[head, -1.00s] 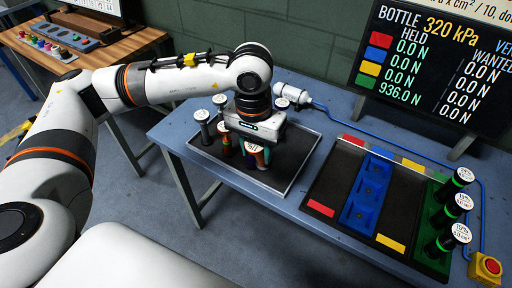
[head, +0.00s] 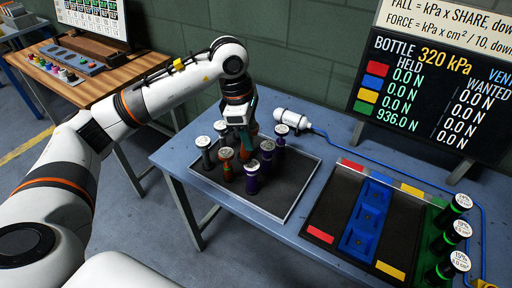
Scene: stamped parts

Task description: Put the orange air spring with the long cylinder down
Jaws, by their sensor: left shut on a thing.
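My left gripper (head: 240,140) is over the back of the dark tray (head: 285,195), pointing down among the standing air springs. It is shut on a mostly hidden air spring; a brownish-orange part of it (head: 254,129) shows beside the fingers. I cannot tell whether its lower end touches the tray. Another air spring with orange on its body (head: 227,170) stands just in front of the gripper. My right gripper is not in view.
Purple air springs (head: 252,184) stand right of the gripper, and dark ones (head: 207,158) stand left. The tray's front right is bare. A white bottle (head: 292,119) lies behind it. Right are a blue fixture (head: 362,222) and several green-banded springs (head: 440,270).

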